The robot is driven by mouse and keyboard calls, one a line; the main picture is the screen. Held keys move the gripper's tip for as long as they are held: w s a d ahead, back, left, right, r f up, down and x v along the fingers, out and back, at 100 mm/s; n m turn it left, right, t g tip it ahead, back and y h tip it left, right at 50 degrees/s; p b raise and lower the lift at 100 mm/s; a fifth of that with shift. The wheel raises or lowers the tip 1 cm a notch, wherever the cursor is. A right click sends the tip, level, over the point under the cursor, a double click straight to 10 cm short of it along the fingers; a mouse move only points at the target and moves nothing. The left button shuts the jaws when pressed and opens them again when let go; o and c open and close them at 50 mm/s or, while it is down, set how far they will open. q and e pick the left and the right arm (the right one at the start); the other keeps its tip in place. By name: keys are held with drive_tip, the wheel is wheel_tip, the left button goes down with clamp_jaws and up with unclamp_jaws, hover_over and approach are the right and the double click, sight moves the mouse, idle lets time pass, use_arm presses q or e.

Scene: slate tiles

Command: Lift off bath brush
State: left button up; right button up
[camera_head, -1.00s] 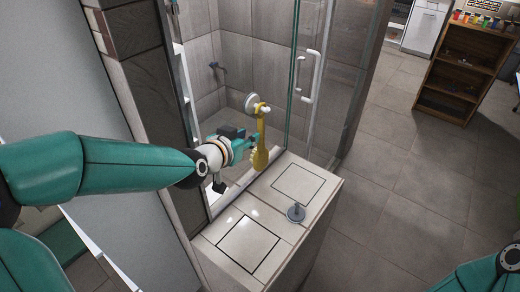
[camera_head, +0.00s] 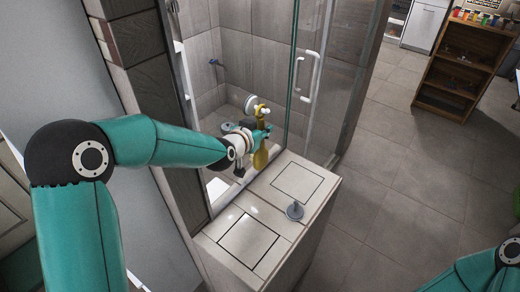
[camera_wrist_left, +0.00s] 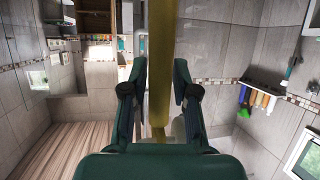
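The yellow bath brush (camera_head: 260,158) hangs upright from a holder with a round white disc (camera_head: 250,103) on the glass of the shower. My left gripper (camera_head: 265,132) is at the brush's middle and covers part of it. In the left wrist view the brush (camera_wrist_left: 160,60) stands as a yellow bar between the two fingers (camera_wrist_left: 160,82). The fingers are apart, one on each side of it, and do not look closed on it. My right gripper is outside the view; only part of that arm shows at the lower right.
A tiled ledge (camera_head: 265,208) with a grey knob-like object (camera_head: 295,211) stands below the brush. The glass door has a white handle (camera_head: 311,75). A wooden shelf (camera_head: 462,70) is at the far right. The floor between is clear.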

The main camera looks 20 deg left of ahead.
use_arm(q)
clamp_jaws()
drive_tip(key=shift+r, duration=0.15)
drive_tip(key=shift+r+b, duration=0.15)
drive_tip(key=shift+b, duration=0.2)
drive_tip(key=s+d, duration=0.3)
drive_tip(key=d, duration=0.5)
drive_tip(key=s+d, duration=0.3)
drive_tip(key=d, duration=0.6)
drive_tip(key=shift+r, duration=0.2)
drive_tip(key=shift+r+p, duration=1)
drive_tip(key=shift+r, duration=0.1)
drive_tip(key=shift+a, duration=0.1)
